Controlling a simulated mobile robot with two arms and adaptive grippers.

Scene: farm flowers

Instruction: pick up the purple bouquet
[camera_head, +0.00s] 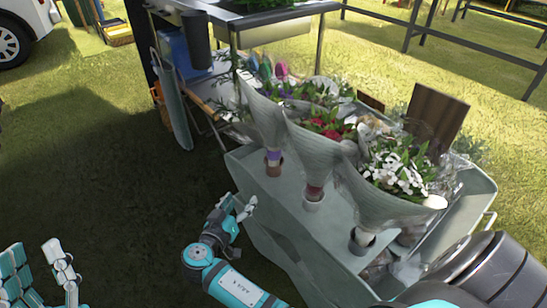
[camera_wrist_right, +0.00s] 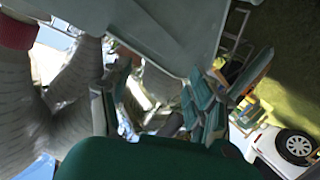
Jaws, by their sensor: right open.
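The purple bouquet (camera_head: 262,118) is the leftmost of three pale-wrapped cones in the head view. It has purple flowers at the top and a purple band above its stem, which stands in a holder on the grey-green stand (camera_head: 296,215). My right gripper (camera_head: 242,208) is low at the stand's left edge, below and left of that stem, apart from it. In the right wrist view its fingers (camera_wrist_right: 158,100) are spread with no bouquet between them. My left gripper (camera_head: 40,275) is at the lower left, fingers apart and empty, over grass.
A red bouquet (camera_head: 318,148) and a white bouquet (camera_head: 372,190) stand right of the purple one. A dark-legged table (camera_head: 268,15) is behind them. A white car (camera_head: 17,30) is far left. Open grass (camera_head: 85,150) lies left of the stand.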

